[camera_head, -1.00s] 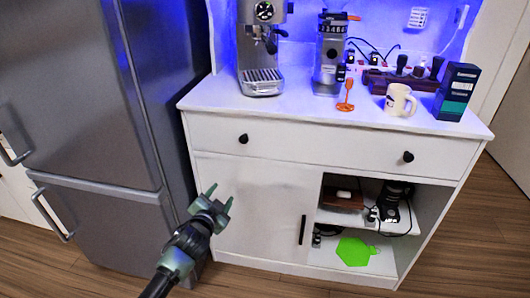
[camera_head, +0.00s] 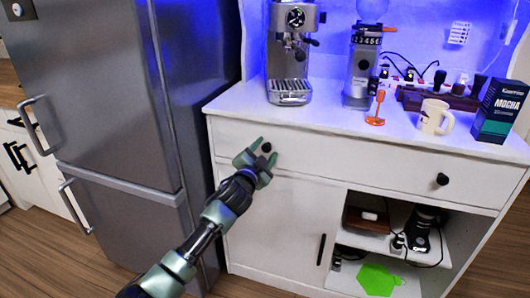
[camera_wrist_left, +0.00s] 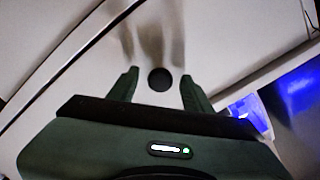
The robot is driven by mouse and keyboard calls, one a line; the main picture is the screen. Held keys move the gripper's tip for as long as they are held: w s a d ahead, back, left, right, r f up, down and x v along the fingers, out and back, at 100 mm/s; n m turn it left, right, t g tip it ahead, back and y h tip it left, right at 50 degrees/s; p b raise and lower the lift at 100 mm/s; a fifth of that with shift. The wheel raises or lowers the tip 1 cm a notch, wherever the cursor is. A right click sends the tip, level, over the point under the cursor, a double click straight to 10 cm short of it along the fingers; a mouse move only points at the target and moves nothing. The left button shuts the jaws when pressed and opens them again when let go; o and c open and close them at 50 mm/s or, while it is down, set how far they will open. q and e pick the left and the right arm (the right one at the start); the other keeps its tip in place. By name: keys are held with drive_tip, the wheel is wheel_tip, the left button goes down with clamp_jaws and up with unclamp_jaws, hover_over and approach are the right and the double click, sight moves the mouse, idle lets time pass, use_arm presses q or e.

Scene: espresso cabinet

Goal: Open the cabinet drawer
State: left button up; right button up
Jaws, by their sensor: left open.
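The wide white cabinet drawer (camera_head: 350,160) is shut under the counter top. It has a round black left knob (camera_head: 266,147) and a round black right knob (camera_head: 442,179). My left gripper (camera_head: 262,158) is open in front of the drawer's left end, at the left knob. In the left wrist view the left knob (camera_wrist_left: 159,79) lies between the tips of my two spread fingers, and no contact shows. My right gripper is not in view.
A grey fridge (camera_head: 120,110) stands close on the left. The counter holds an espresso machine (camera_head: 290,60), a grinder (camera_head: 362,65), a cream mug (camera_head: 435,117) and a dark box (camera_head: 500,110). Below are a cabinet door (camera_head: 275,220) and open shelves.

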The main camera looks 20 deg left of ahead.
use_arm(q)
clamp_jaws()
idle(1.4)
